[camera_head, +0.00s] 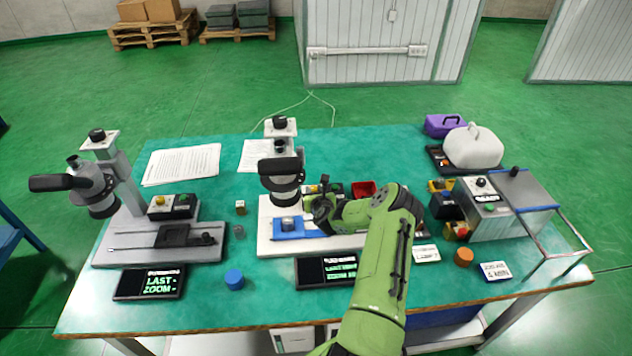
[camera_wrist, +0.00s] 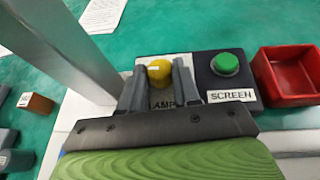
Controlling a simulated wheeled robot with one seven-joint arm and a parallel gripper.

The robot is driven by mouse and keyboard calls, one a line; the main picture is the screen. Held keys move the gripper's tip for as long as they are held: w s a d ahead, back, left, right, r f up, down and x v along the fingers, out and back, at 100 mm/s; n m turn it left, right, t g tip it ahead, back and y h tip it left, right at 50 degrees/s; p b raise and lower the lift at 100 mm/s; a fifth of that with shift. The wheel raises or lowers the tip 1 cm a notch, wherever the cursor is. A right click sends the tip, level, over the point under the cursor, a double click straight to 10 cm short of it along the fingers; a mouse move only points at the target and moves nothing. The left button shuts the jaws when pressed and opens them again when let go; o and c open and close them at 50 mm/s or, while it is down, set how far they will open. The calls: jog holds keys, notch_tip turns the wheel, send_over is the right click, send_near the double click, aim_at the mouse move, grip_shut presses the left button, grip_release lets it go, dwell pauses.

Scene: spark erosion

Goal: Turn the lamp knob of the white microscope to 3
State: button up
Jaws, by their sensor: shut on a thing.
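The white microscope (camera_head: 283,165) stands mid-table on a pale base (camera_head: 264,236). Its control box (camera_wrist: 205,72) has a yellow knob (camera_wrist: 158,70) above a partly covered LAMP label, and a green button (camera_wrist: 226,63) above a SCREEN label. In the wrist view my gripper (camera_wrist: 158,84) has one finger on each side of the yellow knob and is shut on it. In the head view my gripper (camera_head: 322,208) is at the box, right of the microscope's column. The fingers hide part of the knob's surroundings, and I cannot read its setting.
A second, grey microscope (camera_head: 165,240) with its own control box stands left. A red tray (camera_wrist: 290,76) lies just right of the box. Black displays (camera_head: 326,271) lie at the front. A machine with a frame (camera_head: 510,205) is at right.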

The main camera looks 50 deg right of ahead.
jog(key=shift+a+r+m+g+h+p, duration=0.2)
jog(key=shift+m+g+h+p, duration=0.2)
jog(key=shift+m+h+p, duration=0.45)
jog(key=shift+w+f+m+g+p, duration=0.1)
jog(key=shift+m+g+p, duration=0.3)
jog(key=shift+p, duration=0.75)
jog(key=shift+f+h, duration=0.15)
jog(key=shift+h, duration=0.2)
jog(key=o, duration=1.1)
jog(key=shift+c, duration=0.2)
jog(key=p+v, duration=0.1)
jog(key=v, duration=1.4)
jog(key=shift+a+r+p, duration=0.25)
jog(key=shift+r+p, duration=0.05)
